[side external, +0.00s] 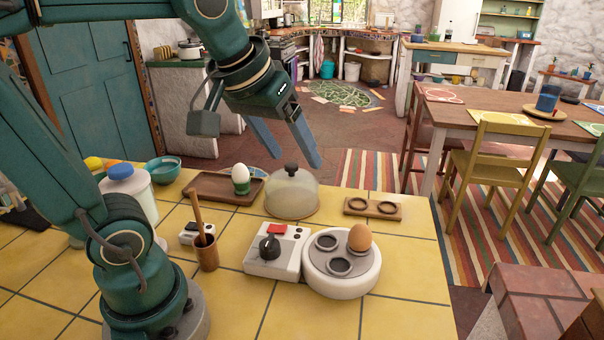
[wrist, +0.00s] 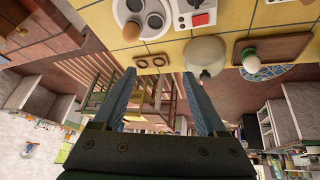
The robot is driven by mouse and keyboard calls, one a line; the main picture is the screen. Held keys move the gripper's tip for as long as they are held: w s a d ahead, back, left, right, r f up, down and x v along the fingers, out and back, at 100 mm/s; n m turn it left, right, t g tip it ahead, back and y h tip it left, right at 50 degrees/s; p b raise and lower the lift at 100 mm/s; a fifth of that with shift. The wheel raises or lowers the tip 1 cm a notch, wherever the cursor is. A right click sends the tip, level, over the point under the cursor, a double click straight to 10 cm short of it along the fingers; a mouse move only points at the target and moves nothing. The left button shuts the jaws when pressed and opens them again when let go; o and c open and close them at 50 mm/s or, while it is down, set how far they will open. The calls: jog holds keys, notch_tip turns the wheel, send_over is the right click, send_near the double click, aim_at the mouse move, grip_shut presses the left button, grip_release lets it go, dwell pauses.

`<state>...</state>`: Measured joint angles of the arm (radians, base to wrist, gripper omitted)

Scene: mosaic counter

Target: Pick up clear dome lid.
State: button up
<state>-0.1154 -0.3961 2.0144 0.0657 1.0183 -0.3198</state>
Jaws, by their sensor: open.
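The clear dome lid (side external: 291,194) sits on the yellow tiled counter, cloudy and see-through with a dark knob on top. It also shows in the wrist view (wrist: 206,54) at the upper right of the middle, its knob towards the gripper. My gripper (side external: 293,159) is in the air above and near the lid in the side view, not touching it. In the wrist view my gripper (wrist: 160,75) has its two blue fingers spread wide, with nothing between them.
A wooden tray (side external: 213,197) with an egg in a green-and-white cup (side external: 241,180) stands left of the lid. A wooden two-hole holder (side external: 372,209) lies to its right. In front are a white control box (side external: 277,252) and a round egg cooker (side external: 342,285) with a brown egg (side external: 360,237).

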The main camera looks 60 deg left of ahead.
jog(key=w+a+n, duration=0.2)
jog(key=w+a, duration=0.2)
jog(key=w, duration=0.1)
jog(key=n+g+y, duration=0.1)
jog(key=n+g, duration=0.3)
send_over(291, 164)
jog(key=d, duration=0.2)
jog(key=f, duration=0.8)
jog(key=shift+s+a, duration=0.2)
jog(key=shift+s, duration=0.2)
jog(key=shift+a+f, duration=0.15)
jog(key=shift+f, duration=0.25)
jog(key=shift+x, duration=2.25)
grip_shut()
jog(key=shift+r, duration=0.1)
